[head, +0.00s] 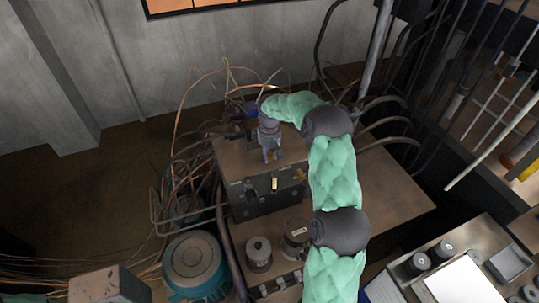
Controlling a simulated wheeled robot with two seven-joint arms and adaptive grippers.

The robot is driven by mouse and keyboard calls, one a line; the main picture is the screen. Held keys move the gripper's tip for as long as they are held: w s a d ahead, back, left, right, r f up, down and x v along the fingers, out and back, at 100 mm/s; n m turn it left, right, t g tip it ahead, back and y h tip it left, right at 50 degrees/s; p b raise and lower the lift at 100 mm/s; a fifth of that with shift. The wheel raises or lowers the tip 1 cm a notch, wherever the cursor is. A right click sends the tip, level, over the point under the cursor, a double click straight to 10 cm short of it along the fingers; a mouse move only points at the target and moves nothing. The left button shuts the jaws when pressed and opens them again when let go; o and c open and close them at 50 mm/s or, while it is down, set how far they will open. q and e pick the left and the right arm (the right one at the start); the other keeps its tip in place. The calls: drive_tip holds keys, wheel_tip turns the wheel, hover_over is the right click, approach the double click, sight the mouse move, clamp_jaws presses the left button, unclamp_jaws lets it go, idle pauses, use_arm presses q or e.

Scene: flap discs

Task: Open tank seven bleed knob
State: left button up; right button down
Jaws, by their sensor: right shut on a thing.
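My right gripper (271,156) reaches in at the end of the green-sleeved right arm and points down at the top of a dark control box on the brown bench. Its fingers are shut on a small knob, which they mostly hide; I cannot read a tank number there or tell how far the knob is turned. The box's dark front panel (252,204) bears small pale labels and a brass-coloured fitting (274,184). My left gripper is not in view.
Loose copper wires and pipes (180,170) crowd the left of the box. Two dark round caps, one at the left (259,253) and one at the right (295,236), stand in front. A teal drum (194,262) is lower left. The bench top (385,190) is clear at right.

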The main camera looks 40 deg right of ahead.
sight(270, 154)
drive_tip(key=shift+s+a+f, duration=0.1)
drive_tip(key=shift+f, duration=0.05)
drive_tip(key=c, duration=0.9)
unclamp_jaws()
drive_tip(key=shift+r, duration=0.35)
wheel_tip(270, 154, up, 11)
drive_tip(key=shift+r, duration=0.2)
